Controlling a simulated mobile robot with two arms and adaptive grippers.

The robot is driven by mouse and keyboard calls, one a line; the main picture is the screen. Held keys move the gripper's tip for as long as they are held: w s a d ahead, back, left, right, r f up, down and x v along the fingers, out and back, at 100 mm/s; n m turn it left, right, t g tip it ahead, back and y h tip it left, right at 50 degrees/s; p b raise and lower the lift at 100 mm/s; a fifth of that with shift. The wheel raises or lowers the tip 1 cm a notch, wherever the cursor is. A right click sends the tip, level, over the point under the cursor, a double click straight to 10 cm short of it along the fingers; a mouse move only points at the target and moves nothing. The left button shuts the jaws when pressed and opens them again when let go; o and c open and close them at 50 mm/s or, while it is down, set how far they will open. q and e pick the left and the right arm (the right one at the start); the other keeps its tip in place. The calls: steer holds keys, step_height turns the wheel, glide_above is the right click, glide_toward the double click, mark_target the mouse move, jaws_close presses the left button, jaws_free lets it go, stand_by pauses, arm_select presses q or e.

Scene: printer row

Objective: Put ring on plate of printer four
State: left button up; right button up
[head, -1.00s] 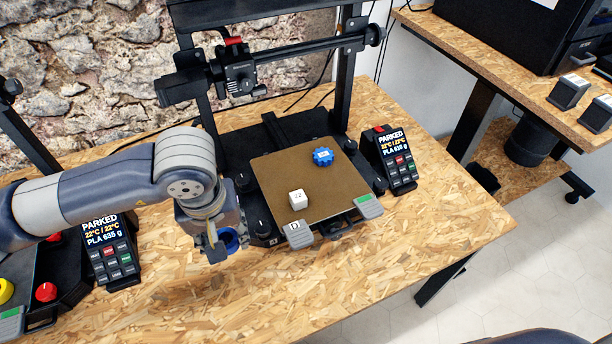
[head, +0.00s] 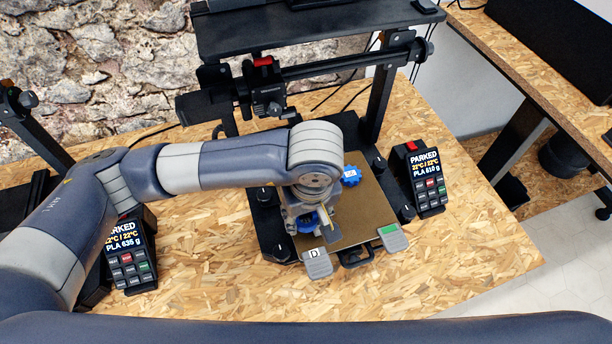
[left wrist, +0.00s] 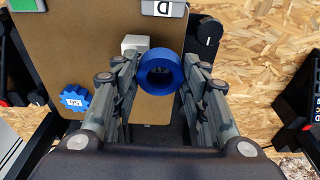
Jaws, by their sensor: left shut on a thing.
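My left gripper (head: 308,224) is shut on a blue ring (left wrist: 160,88), which sits between its fingers in the left wrist view. The ring is partly hidden in the head view. They are over the front left part of the brown plate (head: 374,214) of the printer with the "D" tab (head: 316,263). I cannot tell how high the ring is above the plate. In the left wrist view the ring overlaps the plate's edge (left wrist: 75,40). My right gripper is not in view.
A blue gear (head: 351,176) lies on the same plate. A white cube (left wrist: 135,43) is on it close to the ring, hidden in the head view. A control panel (head: 426,180) stands right of the printer, another (head: 130,255) to its left. The front right table (head: 470,250) is clear.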

arm_select(q)
steer(key=w, duration=0.2)
steer(key=w+p, duration=0.1)
steer(key=w, duration=0.4)
steer(key=shift+f+p, duration=0.25)
steer(key=shift+p, duration=0.15)
steer(key=shift+w+f, duration=0.2)
steer(key=shift+w, duration=0.9)
steer(key=shift+w+p, duration=0.3)
steer(key=shift+p, duration=0.1)
step_height(320, 180, down, 3)
steer(key=shift+w+f+p, duration=0.1)
steer(key=shift+p, duration=0.8)
steer(key=shift+f, duration=0.2)
steer(key=shift+f+b, duration=0.25)
steer(key=shift+b, duration=0.05)
steer(key=o, duration=0.8)
steer(key=shift+r, duration=0.1)
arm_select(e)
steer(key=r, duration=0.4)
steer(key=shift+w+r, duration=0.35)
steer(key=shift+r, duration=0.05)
